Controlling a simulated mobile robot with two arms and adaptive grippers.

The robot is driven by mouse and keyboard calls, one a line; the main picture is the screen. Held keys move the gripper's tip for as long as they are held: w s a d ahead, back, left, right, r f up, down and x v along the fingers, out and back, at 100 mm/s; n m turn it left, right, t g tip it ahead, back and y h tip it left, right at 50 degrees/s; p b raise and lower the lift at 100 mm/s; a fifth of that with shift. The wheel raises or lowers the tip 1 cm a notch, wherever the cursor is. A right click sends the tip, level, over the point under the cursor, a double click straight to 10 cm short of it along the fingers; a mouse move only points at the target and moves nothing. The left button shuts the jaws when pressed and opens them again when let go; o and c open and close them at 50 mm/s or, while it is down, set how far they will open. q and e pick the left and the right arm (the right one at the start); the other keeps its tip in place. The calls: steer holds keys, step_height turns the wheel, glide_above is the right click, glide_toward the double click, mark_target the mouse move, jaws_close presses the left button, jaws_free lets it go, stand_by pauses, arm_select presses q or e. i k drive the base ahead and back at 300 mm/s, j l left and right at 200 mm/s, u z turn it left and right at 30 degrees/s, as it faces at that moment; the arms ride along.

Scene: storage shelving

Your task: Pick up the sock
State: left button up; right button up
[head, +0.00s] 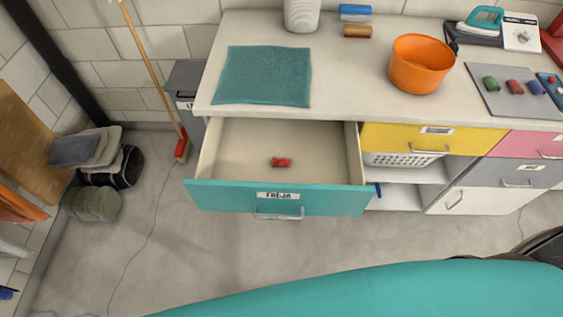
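A small red rolled item (281,162), which may be the sock, lies alone on the floor of the open teal-fronted drawer (230,196). It is too small to tell for sure. Similar small rolled items, a green one (490,84), a red one (515,87) and a blue one (536,88), lie on a grey board (487,104) on the counter at the right. Neither of my grippers shows in the head view.
The white counter (350,98) holds a teal cloth (262,76), an orange bucket (420,63) and an iron (483,21). The open drawer juts out over the floor. A red broom (182,149) leans left of it. Bags and folded cloths (90,148) lie at the left; the floor between is clear.

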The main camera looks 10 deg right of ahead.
mark_target(515, 87)
steer(key=z, duration=1.95)
